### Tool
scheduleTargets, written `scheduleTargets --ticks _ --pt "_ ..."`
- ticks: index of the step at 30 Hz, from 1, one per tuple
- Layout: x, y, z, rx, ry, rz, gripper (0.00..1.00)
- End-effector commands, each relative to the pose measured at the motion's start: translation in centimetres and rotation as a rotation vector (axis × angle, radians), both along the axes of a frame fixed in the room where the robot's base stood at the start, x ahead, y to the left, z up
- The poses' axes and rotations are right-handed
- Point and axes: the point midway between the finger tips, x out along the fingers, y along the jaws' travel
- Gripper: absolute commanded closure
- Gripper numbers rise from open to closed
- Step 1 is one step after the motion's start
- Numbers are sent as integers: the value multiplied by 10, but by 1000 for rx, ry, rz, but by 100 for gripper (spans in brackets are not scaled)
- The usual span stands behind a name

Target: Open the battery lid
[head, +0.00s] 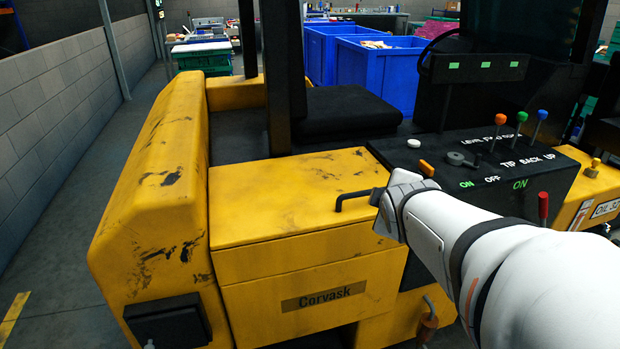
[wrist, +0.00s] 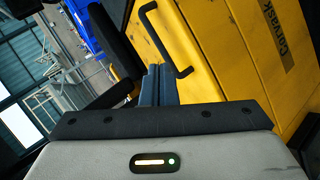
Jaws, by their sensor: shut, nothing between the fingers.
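The yellow battery lid (head: 280,202) is down flat on the forklift body, above the panel marked "Corvask". Its black bar handle (head: 352,194) is at the lid's right end. The handle also shows in the wrist view (wrist: 164,43), just beyond the fingertips. My gripper (head: 378,196) is beside the handle's right side in the head view, its fingers mostly hidden by the wrist. In the wrist view my gripper (wrist: 158,70) has its dark fingers together and empty. I cannot tell whether they touch the handle.
A black seat (head: 345,108) is behind the lid, and a dark pillar (head: 284,80) rises at its back edge. A control panel (head: 480,165) with levers is to the right. Blue bins (head: 380,70) stand further back. The floor at left is clear.

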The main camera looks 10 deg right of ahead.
Motion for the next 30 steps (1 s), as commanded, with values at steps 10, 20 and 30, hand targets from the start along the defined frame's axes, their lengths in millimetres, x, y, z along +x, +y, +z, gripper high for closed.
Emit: scheduleTargets --ticks 10,20,30 --pt "37 -60 -71 -880 -133 381 100" --pt "31 -72 -123 -1666 -202 590 100" --pt "27 -69 -132 -1938 -239 625 100"
